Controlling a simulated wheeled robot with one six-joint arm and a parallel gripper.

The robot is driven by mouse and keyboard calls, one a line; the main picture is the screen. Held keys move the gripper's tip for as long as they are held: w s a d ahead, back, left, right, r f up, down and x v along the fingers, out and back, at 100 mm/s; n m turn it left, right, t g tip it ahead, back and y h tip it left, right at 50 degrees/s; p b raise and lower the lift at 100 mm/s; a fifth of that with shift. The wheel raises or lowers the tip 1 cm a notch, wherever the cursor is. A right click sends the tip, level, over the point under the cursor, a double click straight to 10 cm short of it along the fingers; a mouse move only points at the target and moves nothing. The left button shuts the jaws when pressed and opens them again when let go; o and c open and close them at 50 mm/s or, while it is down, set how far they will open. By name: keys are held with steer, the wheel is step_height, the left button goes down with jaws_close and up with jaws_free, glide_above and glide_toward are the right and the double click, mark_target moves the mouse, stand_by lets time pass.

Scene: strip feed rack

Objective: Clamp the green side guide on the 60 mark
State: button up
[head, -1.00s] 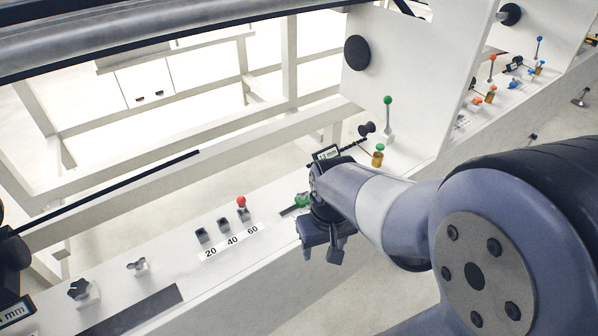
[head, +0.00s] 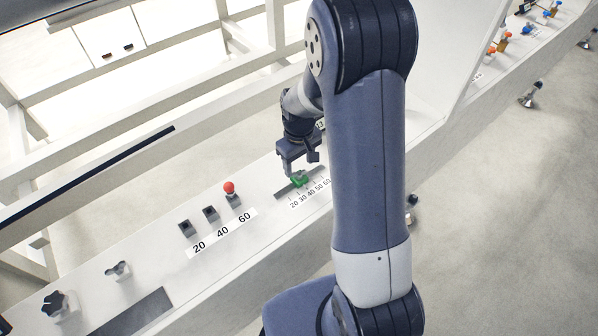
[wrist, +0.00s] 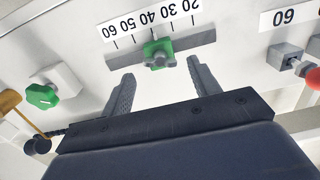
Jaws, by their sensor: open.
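The green side guide (head: 300,181) sits on a dark slotted rail (head: 284,191) on the white rack beam. In the wrist view the guide (wrist: 150,48), with a grey clamp knob on it, stands at about the 40 mark. The 60 mark (wrist: 108,32) is at the left end of the printed scale there. My gripper (head: 299,165) is just above the guide. In the wrist view my gripper (wrist: 163,80) is open and empty, its fingers either side of and short of the guide.
In the wrist view, a green knob (wrist: 43,96) on a white block is at left and a red ball (wrist: 313,79) at right. In the head view, a red-topped lever (head: 229,188) stands by a second 20-40-60 label (head: 222,231). My arm hides the beam to the right.

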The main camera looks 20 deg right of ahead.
mark_target(299, 171)
steer(key=shift+f, duration=2.7)
steer(key=shift+c, duration=0.4)
